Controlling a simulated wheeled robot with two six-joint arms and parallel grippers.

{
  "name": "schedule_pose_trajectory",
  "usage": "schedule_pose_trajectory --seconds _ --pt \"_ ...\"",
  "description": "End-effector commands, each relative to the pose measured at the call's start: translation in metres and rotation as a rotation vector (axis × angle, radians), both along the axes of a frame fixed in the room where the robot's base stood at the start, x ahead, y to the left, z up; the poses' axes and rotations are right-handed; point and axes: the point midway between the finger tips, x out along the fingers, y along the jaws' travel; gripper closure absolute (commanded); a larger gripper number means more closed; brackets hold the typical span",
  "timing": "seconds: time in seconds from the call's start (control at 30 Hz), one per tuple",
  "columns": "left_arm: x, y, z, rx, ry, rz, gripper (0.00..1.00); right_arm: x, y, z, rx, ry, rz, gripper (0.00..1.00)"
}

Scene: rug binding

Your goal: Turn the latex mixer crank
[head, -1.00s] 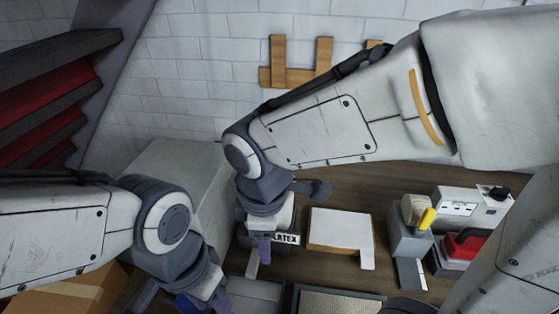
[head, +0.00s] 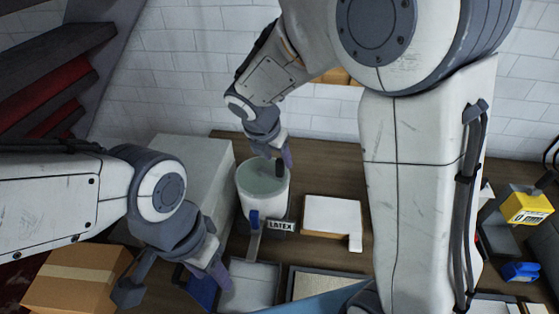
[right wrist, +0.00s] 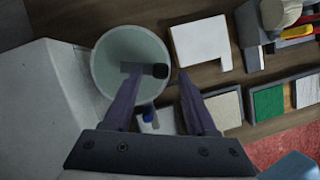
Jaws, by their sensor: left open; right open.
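The latex mixer is a white round tub (head: 252,207) with pale green inside and a LATEX label (head: 282,225) at its foot. Its crank has a dark upright knob (head: 279,167) near the rim. In the right wrist view, the dark knob (right wrist: 160,71) ends a short bar across the tub (right wrist: 101,62). My right gripper (head: 288,156) is open at the tub's back right. In its wrist view the knob appears between the spread fingertips (right wrist: 159,76); contact cannot be told. My left gripper (head: 219,274) is open at lower left, apart from the tub.
A white block (head: 331,215) lies right of the tub. Grey trays (head: 250,284) lie in front. A large pale box (head: 185,165) stands left of the tub, and a cardboard box (head: 75,280) is at lower left. My right arm hides part of the table's right side.

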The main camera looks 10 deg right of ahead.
Motion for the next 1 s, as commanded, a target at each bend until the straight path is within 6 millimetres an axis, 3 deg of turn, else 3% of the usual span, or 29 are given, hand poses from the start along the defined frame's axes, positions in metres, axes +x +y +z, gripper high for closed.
schedule_pose_trajectory --seconds 0.23,0.6,0.67,0.77,1.0 --pt "0.000 0.000 0.003 0.000 0.000 -0.001 0.50 0.009 -0.009 -0.031 0.000 0.002 -0.002 0.43" --pt "0.000 0.000 0.003 0.000 0.000 0.000 0.50 0.011 -0.010 -0.037 0.002 0.000 -0.001 0.43" --pt "0.000 0.000 0.003 0.000 0.000 -0.001 0.50 0.011 -0.010 -0.037 0.002 0.000 -0.001 0.62" --pt "0.000 0.000 0.003 0.000 0.000 0.000 0.50 0.011 -0.010 -0.037 0.002 0.000 -0.001 1.00" --pt "0.000 0.000 0.003 0.000 0.000 -0.001 0.50 0.010 -0.010 -0.036 0.002 0.000 -0.007 1.00"
